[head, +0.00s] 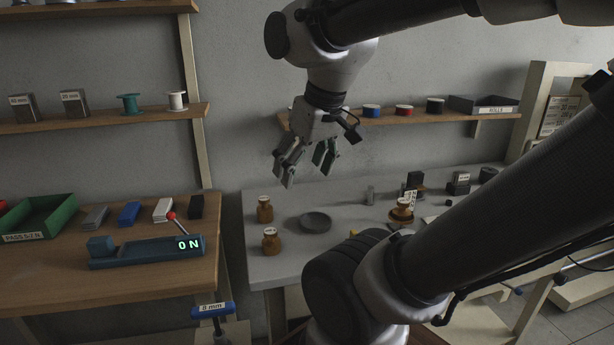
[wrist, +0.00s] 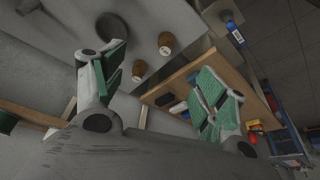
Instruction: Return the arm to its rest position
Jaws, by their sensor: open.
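My gripper (head: 307,165) hangs from my arm above the grey table (head: 275,265), in front of the wall. Its two fingers are spread apart and nothing is between them. In the wrist view my gripper (wrist: 165,85) shows its green finger pads apart, with two brown jars (wrist: 166,42) and the wooden bench (wrist: 180,82) beyond. The rest of my arm reaches across the upper and right parts of the head view and hides part of the grey table.
Two brown jars (head: 265,210) and a dark round dish (head: 315,222) stand below my gripper. A wall shelf (head: 395,119) with spools is close behind it. On the left, the wooden bench (head: 60,280) holds a green tray (head: 45,213) and a device (head: 147,252) reading "ON" with a red-knobbed lever.

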